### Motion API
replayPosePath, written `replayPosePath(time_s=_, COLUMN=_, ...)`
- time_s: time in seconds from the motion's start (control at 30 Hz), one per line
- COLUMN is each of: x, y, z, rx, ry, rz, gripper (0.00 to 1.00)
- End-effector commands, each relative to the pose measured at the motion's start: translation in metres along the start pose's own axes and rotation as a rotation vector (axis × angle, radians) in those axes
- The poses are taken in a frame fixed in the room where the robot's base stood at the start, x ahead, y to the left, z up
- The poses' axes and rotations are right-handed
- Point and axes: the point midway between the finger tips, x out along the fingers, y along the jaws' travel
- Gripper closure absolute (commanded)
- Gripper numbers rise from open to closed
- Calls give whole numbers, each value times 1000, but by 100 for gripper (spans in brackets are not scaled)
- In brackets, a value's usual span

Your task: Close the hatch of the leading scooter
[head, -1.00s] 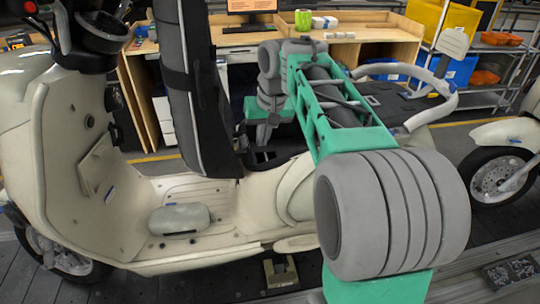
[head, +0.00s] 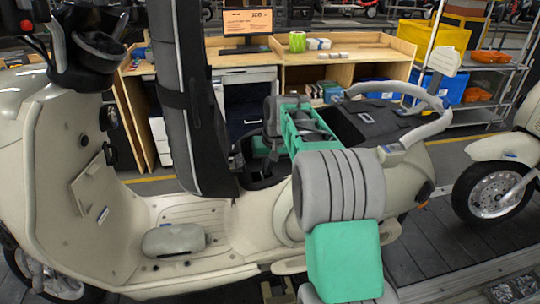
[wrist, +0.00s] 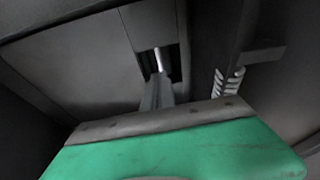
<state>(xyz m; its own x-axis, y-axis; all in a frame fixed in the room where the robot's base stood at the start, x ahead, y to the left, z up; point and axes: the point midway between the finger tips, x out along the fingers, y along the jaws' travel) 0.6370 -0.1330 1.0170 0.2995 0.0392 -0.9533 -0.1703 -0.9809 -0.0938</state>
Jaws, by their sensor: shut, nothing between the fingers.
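The leading scooter (head: 85,215) is cream and stands in front of me, facing left. Its long grey-black seat (head: 187,110), which looks like the hatch, is raised almost upright. Behind the seat's foot, the dark underseat bay (head: 262,183) is open and partly hidden by my arm. My arm reaches over the scooter's rear body, with its end low behind the seat. The fingers are hard to make out in the head view. In the wrist view my gripper (wrist: 157,88) is shut and empty, close to grey and dark surfaces. I cannot tell whether it touches them.
A second scooter (head: 495,180) stands behind at the right. The rear grab rail (head: 432,125) curves beside my arm. A wooden desk (head: 345,70) with a monitor (head: 248,24) and a rack with yellow and blue bins (head: 463,85) stand beyond.

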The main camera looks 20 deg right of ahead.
Motion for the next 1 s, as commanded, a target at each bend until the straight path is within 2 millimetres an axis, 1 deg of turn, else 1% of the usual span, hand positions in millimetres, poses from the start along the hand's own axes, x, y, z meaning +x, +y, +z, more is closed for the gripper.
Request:
replayPosePath(time_s=0.1, x=10, y=-2, z=3, rx=-2, ry=0, rz=0, gripper=100)
replayPosePath(time_s=0.17, x=12, y=-3, z=4, rx=-2, ry=0, rz=0, gripper=100)
replayPosePath(time_s=0.47, x=13, y=-2, z=4, rx=-1, ry=0, rz=0, gripper=100)
replayPosePath(time_s=0.7, x=39, y=-4, z=12, rx=0, ry=0, rz=0, gripper=100)
replayPosePath(time_s=1.0, x=39, y=-5, z=13, rx=0, ry=-4, rz=-1, gripper=100)
